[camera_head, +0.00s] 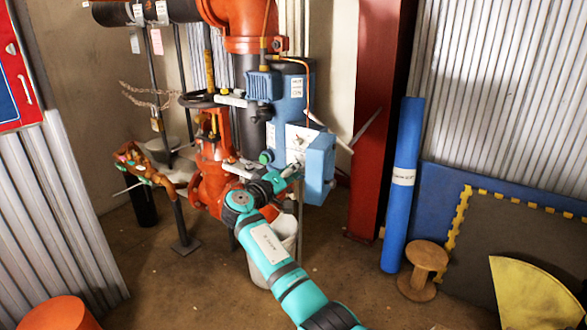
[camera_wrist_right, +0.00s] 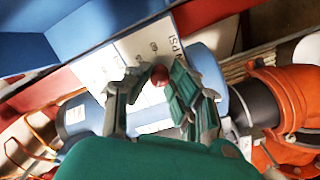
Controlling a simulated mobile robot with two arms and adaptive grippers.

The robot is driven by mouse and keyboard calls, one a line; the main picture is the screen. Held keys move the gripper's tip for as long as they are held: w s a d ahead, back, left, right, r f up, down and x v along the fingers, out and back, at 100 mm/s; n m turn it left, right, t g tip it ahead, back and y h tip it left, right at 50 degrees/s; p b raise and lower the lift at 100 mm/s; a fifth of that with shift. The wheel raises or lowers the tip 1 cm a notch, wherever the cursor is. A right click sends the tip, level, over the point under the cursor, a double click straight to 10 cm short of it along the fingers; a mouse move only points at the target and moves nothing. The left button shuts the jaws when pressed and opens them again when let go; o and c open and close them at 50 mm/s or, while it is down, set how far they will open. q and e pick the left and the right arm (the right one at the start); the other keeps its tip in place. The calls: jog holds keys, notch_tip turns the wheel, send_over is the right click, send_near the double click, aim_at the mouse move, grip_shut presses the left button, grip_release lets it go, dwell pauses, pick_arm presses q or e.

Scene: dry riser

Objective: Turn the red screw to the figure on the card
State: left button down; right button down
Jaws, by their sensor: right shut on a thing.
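The red screw (camera_wrist_right: 158,74) shows in the right wrist view as a small round red head. A white card (camera_wrist_right: 136,49) with print, including "PSI", lies just behind it; I cannot read the figure. In the head view, the blue box (camera_head: 320,170) with a white face (camera_head: 298,143) hangs on the blue pipe. My right gripper (camera_head: 293,170) reaches the front of this box, and its fingers hide the screw there. In the wrist view my right gripper (camera_wrist_right: 157,82) is shut on the red screw, one finger on each side. My left gripper is not in view.
An orange valve and pipe (camera_head: 215,165) stand left of the box. A white bucket (camera_head: 272,255) is below my right arm. A red column (camera_head: 371,130) and a blue roll (camera_head: 402,190) stand to the right, with a wooden spool (camera_head: 425,262) on the floor.

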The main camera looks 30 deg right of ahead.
dwell(0.3)
jog(key=c, duration=1.2)
grip_release()
jog(key=shift+a, duration=0.1)
jog(key=v, duration=1.2)
jog(key=shift+f, duration=0.1)
